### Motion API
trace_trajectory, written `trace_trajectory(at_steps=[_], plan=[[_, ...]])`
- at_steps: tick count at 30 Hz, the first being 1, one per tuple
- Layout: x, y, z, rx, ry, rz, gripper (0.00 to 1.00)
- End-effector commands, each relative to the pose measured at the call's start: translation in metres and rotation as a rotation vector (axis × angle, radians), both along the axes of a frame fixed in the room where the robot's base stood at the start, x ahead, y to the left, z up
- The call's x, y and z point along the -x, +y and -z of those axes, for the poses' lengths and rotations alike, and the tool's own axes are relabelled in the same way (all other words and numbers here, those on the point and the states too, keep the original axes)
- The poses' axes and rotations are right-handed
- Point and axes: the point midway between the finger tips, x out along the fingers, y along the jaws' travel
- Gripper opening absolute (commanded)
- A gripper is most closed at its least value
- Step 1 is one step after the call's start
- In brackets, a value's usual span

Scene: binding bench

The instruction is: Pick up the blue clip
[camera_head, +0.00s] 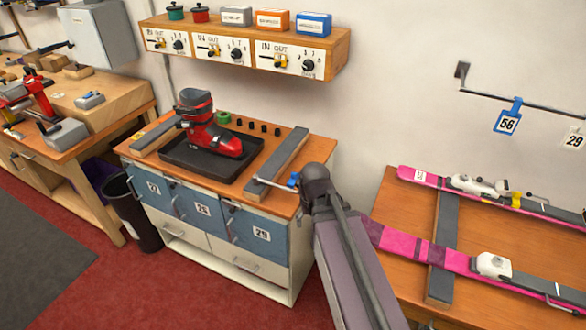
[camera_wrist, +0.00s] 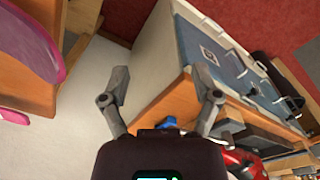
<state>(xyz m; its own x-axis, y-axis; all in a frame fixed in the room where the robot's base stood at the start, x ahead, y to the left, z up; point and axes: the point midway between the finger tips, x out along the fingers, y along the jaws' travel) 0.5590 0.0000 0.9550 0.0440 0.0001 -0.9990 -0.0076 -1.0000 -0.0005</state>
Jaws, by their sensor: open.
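A small blue piece (camera_head: 293,180), which looks like the blue clip, is by the front right corner of the cabinet top, at the end of a grey-topped bar. My arm end partly covers that spot in the head view. In the wrist view a bit of blue (camera_wrist: 168,122) shows low between the finger bases, partly hidden by my gripper's body. My gripper (camera_wrist: 158,78) has its two fingers spread wide, with nothing held between the tips. Contact with the blue piece cannot be told. A blue tag numbered 56 (camera_head: 508,117) hangs from a wall rod.
A black tray (camera_head: 180,158) holds a red and black ski boot (camera_head: 212,130) on the cabinet top. Grey-topped bars (camera_head: 278,160) flank it. Pink skis (camera_head: 400,243) lie on the right bench. A control shelf (camera_head: 240,47) is above. Red floor lies in front.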

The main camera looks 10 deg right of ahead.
Motion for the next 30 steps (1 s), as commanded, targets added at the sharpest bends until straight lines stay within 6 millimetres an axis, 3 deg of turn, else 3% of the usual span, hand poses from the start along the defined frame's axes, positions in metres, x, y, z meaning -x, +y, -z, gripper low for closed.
trace_trajectory(at_steps=[1, 8, 12, 20, 27, 30], plan=[[-0.005, 0.0, -0.019, 0.0, -0.003, 0.004, 0.8], [-0.03, -0.003, -0.052, -0.002, -0.01, 0.049, 0.8], [-0.067, -0.003, -0.068, -0.005, -0.009, 0.115, 0.8], [-0.144, -0.002, -0.073, -0.012, 0.006, 0.289, 0.8], [-0.226, -0.002, -0.072, -0.014, 0.027, 0.482, 0.8], [-0.25, -0.002, -0.072, -0.014, 0.034, 0.545, 0.8]])
